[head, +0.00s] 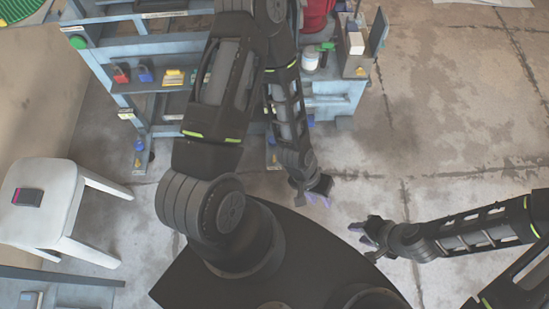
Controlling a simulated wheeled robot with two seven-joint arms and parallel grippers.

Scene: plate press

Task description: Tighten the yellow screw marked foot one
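The blue-grey press frame (200,50) stands at the top left and centre. A small yellow part (138,161) shows low on its left leg, and another yellow part (272,158) shows low near the middle, beside my arm. I cannot read any marking, so I cannot tell which is the screw of foot one. My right gripper (363,238) is lower and further right, open and empty over the floor.
A white stool (45,200) with a dark box (27,197) on it stands at the left. Red, blue and yellow items sit on the frame's shelf (160,85). A white jar (310,60) and a dark panel (378,32) are at the top. The floor (450,110) at right is clear.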

